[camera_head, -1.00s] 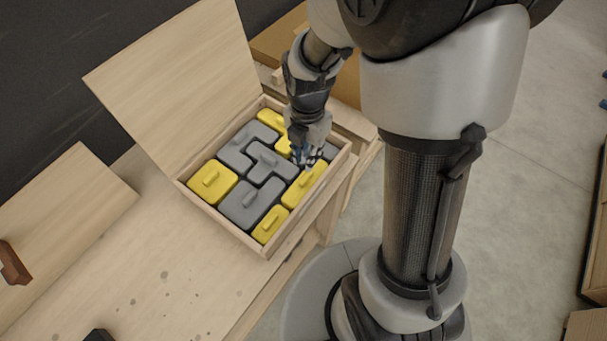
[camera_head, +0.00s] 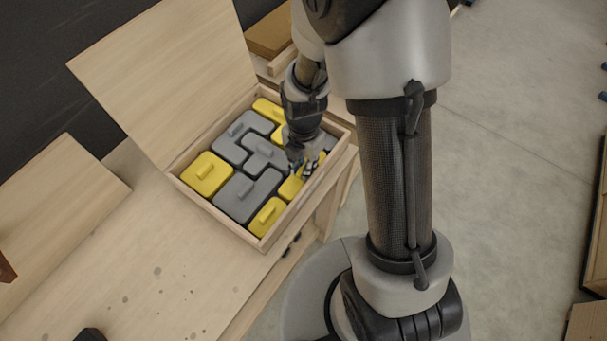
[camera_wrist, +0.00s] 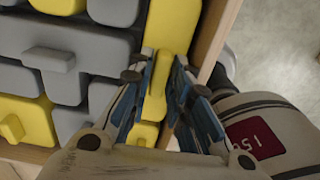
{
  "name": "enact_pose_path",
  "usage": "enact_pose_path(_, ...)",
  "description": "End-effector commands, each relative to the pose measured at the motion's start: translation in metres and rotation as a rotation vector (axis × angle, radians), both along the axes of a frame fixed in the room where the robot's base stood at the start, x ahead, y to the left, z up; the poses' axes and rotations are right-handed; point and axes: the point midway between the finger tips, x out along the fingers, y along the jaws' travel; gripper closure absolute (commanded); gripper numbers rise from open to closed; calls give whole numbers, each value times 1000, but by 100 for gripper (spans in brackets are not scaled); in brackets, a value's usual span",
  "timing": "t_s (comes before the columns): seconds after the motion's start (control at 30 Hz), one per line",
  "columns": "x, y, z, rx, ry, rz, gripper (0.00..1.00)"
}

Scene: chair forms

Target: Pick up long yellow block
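The long yellow block (camera_head: 288,188) lies in the wooden box along its right side wall. My gripper (camera_head: 303,171) is down over this block and hides its middle. In the wrist view the block (camera_wrist: 174,22) runs beneath my gripper (camera_wrist: 158,78). The two blue-padded fingers stand apart, on either side of the block's raised handle, with a gap between them. I cannot make out any contact with the handle, whose lower part is partly hidden by the fingers.
The open wooden box (camera_head: 207,211) is packed with grey blocks (camera_head: 236,196) and other yellow blocks, such as a square one (camera_head: 207,174). Its raised lid (camera_head: 165,75) stands behind. The workbench (camera_head: 150,255) is mostly clear in front.

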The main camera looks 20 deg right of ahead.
Motion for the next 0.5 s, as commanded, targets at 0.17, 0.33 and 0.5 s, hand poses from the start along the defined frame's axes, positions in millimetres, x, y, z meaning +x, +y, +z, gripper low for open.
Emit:
enact_pose_path(0.17,0,0,1,0,0,0,90)
enact_pose_path(0.33,0,0,1,0,0,0,100)
enact_pose_path(0.5,0,0,1,0,0,0,100)
